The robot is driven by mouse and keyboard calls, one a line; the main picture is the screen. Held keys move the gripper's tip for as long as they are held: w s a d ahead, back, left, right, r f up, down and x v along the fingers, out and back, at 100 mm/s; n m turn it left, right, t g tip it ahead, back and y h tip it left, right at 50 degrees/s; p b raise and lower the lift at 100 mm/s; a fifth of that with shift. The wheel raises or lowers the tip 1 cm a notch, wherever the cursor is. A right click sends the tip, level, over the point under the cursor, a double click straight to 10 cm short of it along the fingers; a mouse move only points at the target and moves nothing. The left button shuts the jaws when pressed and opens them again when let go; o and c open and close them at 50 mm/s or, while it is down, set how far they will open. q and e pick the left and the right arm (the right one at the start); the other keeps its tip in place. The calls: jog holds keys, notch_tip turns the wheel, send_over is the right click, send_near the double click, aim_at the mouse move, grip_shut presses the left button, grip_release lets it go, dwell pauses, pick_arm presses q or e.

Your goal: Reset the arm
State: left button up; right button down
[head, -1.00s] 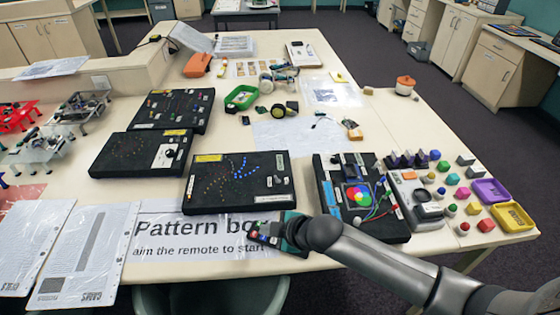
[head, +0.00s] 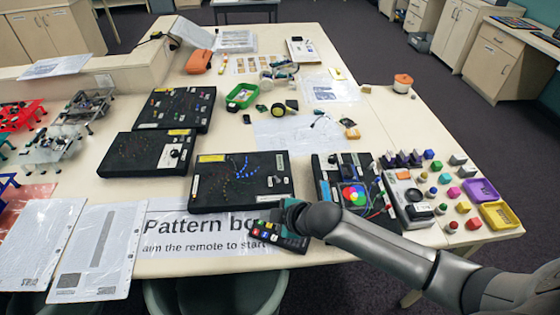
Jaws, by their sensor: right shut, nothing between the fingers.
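My right arm comes in from the lower right, and its teal-tipped right gripper (head: 286,213) is at the front edge of the table. The gripper is shut with nothing held, though its fingertips are partly hidden by its own body. My left gripper is not in view.
A black pattern box (head: 238,182) stands just behind the gripper. Another black box with a colour wheel (head: 330,195) stands close to the right, beside a grey device (head: 405,190) and several small coloured blocks. A bin (head: 215,298) sits below the front edge.

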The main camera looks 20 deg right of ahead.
jog(key=shift+s+a, duration=0.1)
dwell(0.3)
jog(key=s+d+r+m+g+h, duration=0.1)
jog(key=s+r+m+g+h, duration=0.1)
jog(key=s+m, duration=0.65)
jog(key=s+d+r+m+g+h, duration=0.1)
jog(key=s+d+r+m+g, duration=0.2)
jog(key=s, duration=1)
notch_tip(320, 180, down, 32)
jog(key=s+a+g+b, duration=0.1)
jog(key=s+b, duration=0.1)
jog(key=b, duration=0.8)
jog(key=s+d+f+b, duration=0.1)
jog(key=s+f+b, duration=0.3)
jog(key=s+f, duration=0.3)
jog(key=s+d+f+g+b, duration=0.1)
jog(key=s+f+b, duration=0.4)
jog(key=f, duration=1.1)
jog(key=shift+s+d+f+h+b, duration=0.3)
jog(key=shift+s+f+h, duration=0.1)
jog(key=shift+s, duration=1.4)
